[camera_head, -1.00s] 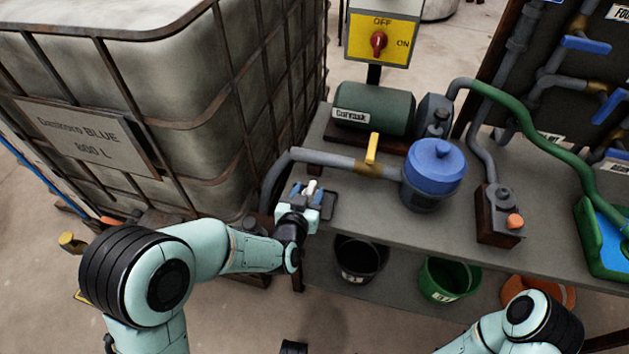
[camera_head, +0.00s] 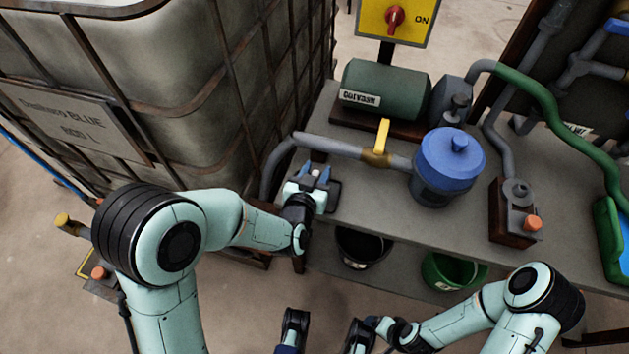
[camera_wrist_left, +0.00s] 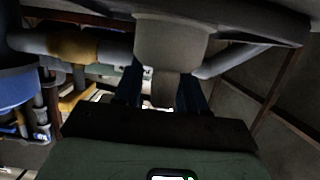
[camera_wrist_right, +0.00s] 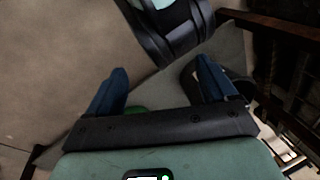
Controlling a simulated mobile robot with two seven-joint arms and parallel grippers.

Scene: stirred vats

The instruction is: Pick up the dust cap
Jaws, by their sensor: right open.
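I cannot tell for sure which thing is the dust cap. My left gripper (camera_head: 315,173) is at the left end of the grey bench, below the open-looking end of a grey pipe (camera_head: 330,146). In the left wrist view its two blue fingers stand on either side of a grey stem (camera_wrist_left: 165,90) under a wider grey cylinder (camera_wrist_left: 170,42). Whether the fingers touch the stem is too dark to tell. My right gripper (camera_wrist_right: 160,66) is open and empty, low in front of the bench.
The bench holds a blue-lidded pump pot (camera_head: 450,160), a green motor (camera_head: 387,90), a yellow valve handle (camera_head: 383,135) and a small box with an orange knob (camera_head: 533,222). A large caged vat (camera_head: 180,80) stands left. Dark and green buckets (camera_head: 455,270) sit below.

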